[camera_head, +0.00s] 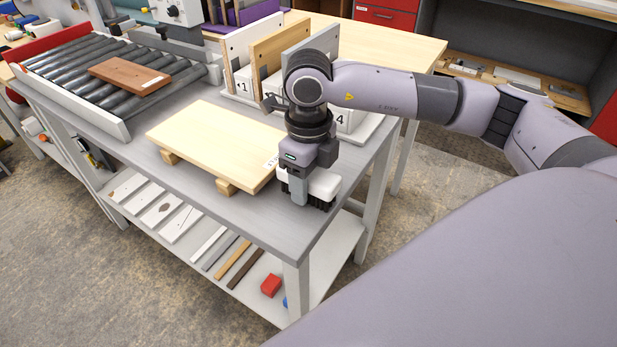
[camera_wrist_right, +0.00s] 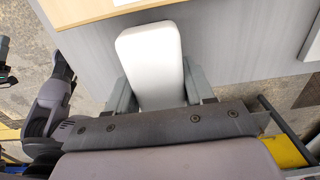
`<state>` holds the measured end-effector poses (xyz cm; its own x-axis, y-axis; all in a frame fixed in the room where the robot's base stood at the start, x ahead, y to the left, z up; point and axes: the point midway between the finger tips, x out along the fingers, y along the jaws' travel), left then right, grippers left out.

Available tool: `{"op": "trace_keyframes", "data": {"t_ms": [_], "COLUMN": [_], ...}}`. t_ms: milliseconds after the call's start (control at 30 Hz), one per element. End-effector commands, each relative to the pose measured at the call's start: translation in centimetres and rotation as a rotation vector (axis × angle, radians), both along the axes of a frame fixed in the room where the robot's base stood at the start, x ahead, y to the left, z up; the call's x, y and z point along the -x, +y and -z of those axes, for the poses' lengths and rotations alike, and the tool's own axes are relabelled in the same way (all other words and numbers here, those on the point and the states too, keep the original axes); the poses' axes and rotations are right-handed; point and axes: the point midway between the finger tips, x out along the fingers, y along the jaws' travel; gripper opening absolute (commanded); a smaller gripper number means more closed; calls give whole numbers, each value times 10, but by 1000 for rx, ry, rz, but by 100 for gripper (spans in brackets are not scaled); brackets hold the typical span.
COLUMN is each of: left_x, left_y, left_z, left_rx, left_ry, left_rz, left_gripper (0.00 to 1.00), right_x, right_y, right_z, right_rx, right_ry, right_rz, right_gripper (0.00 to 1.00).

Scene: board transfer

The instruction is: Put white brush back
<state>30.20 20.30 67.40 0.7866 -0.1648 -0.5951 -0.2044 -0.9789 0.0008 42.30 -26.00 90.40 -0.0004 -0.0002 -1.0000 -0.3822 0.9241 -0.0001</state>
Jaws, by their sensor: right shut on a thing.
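The white brush (camera_head: 324,184) has a white body and dark bristles below. It is at the front right corner of the grey workbench, just right of the light wooden board (camera_head: 215,143). My right gripper (camera_head: 300,190) is shut on the brush from above. In the right wrist view the white top of the brush (camera_wrist_right: 152,62) lies between the two grey fingers (camera_wrist_right: 155,92). The bristles appear at or very near the bench top; I cannot tell whether they touch it.
The board rests on wooden blocks on the workbench (camera_head: 265,217). Behind it stands a numbered rack (camera_head: 240,82) with upright boards. A roller conveyor (camera_head: 75,70) carries a reddish-brown board (camera_head: 128,75). The lower shelf (camera_head: 330,245) holds strips and a red block (camera_head: 271,285).

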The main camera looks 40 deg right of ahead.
Motion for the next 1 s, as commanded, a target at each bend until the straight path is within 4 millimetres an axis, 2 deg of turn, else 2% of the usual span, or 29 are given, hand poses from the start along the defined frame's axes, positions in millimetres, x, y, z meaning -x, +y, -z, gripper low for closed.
{"op": "trace_keyframes", "data": {"t_ms": [167,200,233,267,667,767,1000], "left_x": [0,0,0,0,0,0,0], "left_y": [0,0,0,0,0,0,0], "left_z": [5,3,3,3,-2,0,2], "left_rx": [1,1,1,1,1,1,0], "left_ry": [1,2,2,2,0,-2,-2], "left_rz": [-1,0,0,0,1,1,1], "left_gripper": [43,43,43,43,43,43,43], "right_x": [0,0,0,0,0,-1,-1], "right_y": [0,0,0,0,0,1,1], "right_z": [5,3,3,3,-4,-19,-73], "right_rx": [0,0,0,0,0,-1,-1], "right_ry": [-1,0,0,0,-1,-5,-6], "right_rz": [0,0,0,0,0,-1,-1], "right_gripper": [28,65,75,78,78,78,78]}}
